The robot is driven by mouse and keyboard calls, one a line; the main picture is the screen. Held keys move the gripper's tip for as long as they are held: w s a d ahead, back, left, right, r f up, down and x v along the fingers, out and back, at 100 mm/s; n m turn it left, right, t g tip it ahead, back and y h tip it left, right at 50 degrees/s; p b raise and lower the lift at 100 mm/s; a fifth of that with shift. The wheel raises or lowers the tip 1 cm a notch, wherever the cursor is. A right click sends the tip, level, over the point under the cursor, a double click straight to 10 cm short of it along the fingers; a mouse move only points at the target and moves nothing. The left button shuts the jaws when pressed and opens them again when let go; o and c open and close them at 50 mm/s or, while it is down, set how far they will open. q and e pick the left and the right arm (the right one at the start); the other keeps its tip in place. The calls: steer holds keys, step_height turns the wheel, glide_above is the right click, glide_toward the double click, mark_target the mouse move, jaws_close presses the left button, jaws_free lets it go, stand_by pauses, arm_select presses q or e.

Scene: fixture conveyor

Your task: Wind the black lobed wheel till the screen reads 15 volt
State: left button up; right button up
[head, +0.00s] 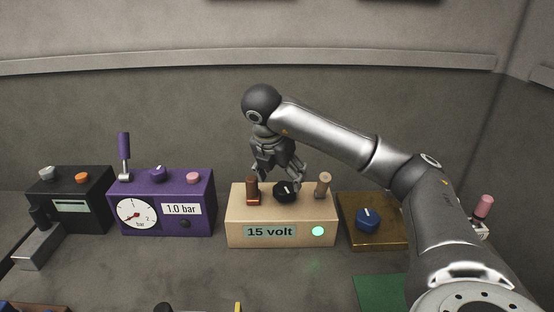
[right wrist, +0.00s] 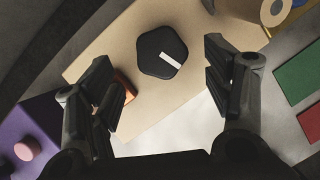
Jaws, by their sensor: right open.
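The black lobed wheel (head: 286,191) sits on top of the beige box (head: 240,215), between a brown lever and a tan peg. The screen (head: 270,231) on the box front reads "15 volt", and a round light (head: 318,231) beside it glows green. In the right wrist view the wheel (right wrist: 161,53) shows a white pointer mark. My right gripper (head: 286,178) is above the wheel. Its fingers (right wrist: 170,85) are open and apart, with nothing between them touching the wheel that I can see. My left gripper is not in view.
A purple box (head: 200,218) with a gauge and "1.0 bar" label stands to the left, with a black box (head: 95,190) beyond it. A brass box with a blue knob (head: 367,219) is at the right. A green mat (head: 378,292) lies in front.

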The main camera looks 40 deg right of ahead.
steer(key=v, duration=0.6)
stand_by(0.3)
stand_by(0.6)
